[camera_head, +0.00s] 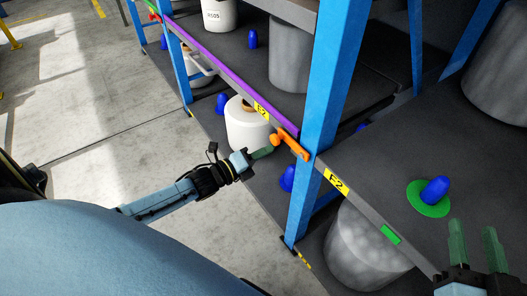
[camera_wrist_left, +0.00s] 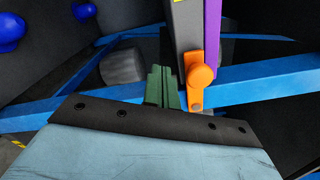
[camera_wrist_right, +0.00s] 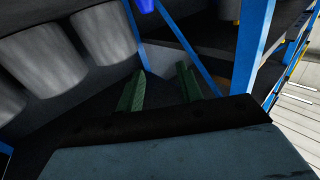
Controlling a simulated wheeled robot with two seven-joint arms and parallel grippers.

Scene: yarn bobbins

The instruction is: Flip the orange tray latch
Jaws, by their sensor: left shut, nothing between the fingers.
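The orange tray latch (camera_head: 291,145) sits on the shelf's front edge, beside the blue upright, at the end of the purple strip (camera_head: 226,72). In the left wrist view the latch (camera_wrist_left: 201,76) has a round knob and lies just right of my fingers. My left gripper (camera_head: 265,152) is shut and empty, its green fingertips close to the latch's knob on the aisle side. I cannot tell whether they touch it. My right gripper (camera_head: 473,243) is open and empty at the lower right; its parted fingers also show in the right wrist view (camera_wrist_right: 159,88).
A blue upright (camera_head: 335,75) stands right of the latch. A white bobbin (camera_head: 246,126) is behind my left gripper. A blue peg on a green disc (camera_head: 427,203) is near my right gripper. The floor at left (camera_head: 80,110) is clear.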

